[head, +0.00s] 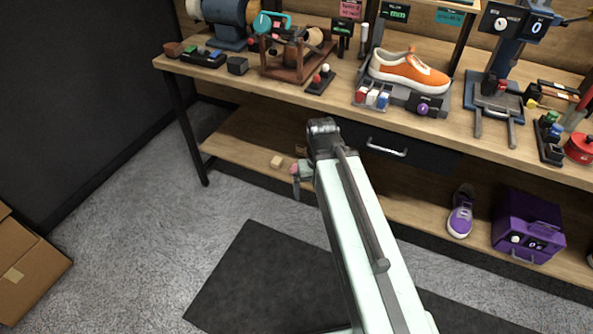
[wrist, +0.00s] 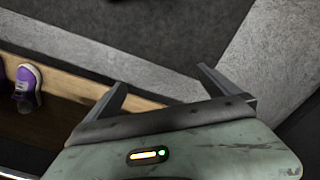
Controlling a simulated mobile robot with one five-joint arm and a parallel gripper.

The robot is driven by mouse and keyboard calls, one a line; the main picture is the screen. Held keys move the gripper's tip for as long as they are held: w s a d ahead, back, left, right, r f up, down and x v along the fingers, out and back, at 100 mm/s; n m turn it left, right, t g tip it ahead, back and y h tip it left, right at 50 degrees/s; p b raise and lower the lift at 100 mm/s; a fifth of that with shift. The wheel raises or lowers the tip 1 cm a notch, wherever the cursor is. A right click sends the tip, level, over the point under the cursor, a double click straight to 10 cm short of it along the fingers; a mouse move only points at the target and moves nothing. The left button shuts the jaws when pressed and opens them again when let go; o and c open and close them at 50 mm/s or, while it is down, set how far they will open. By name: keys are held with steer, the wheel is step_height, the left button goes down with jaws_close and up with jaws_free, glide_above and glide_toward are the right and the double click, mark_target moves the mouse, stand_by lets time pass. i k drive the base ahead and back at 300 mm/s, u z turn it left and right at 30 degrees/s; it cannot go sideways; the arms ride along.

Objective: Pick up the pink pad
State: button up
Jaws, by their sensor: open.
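A small pink piece (head: 293,168) shows in the head view at the left edge of my gripper, in front of the lower shelf. It is too small and partly covered for me to tell whether it is the pink pad or what it rests on. My gripper (head: 299,187) hangs in front of the bench, below its top. In the wrist view my gripper (wrist: 162,86) is open, its two fingers spread with nothing between them.
A beige block (head: 277,161), a purple shoe (head: 461,212) and a purple box (head: 527,226) are on the lower shelf (head: 240,137). The bench top (head: 220,82) carries an orange sneaker (head: 408,72) and several tools. A cardboard box (head: 30,275) stands at left.

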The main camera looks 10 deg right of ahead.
mark_target(294, 168)
steer(key=u, duration=0.2)
steer(key=i, duration=0.55)
steer(key=u, duration=0.65)
steer(key=i, duration=0.95)
steer(key=u, duration=0.3)
steer(key=k, duration=0.85)
steer(key=u, duration=0.2)
steer(key=i, duration=0.9)
steer(key=z, duration=0.1)
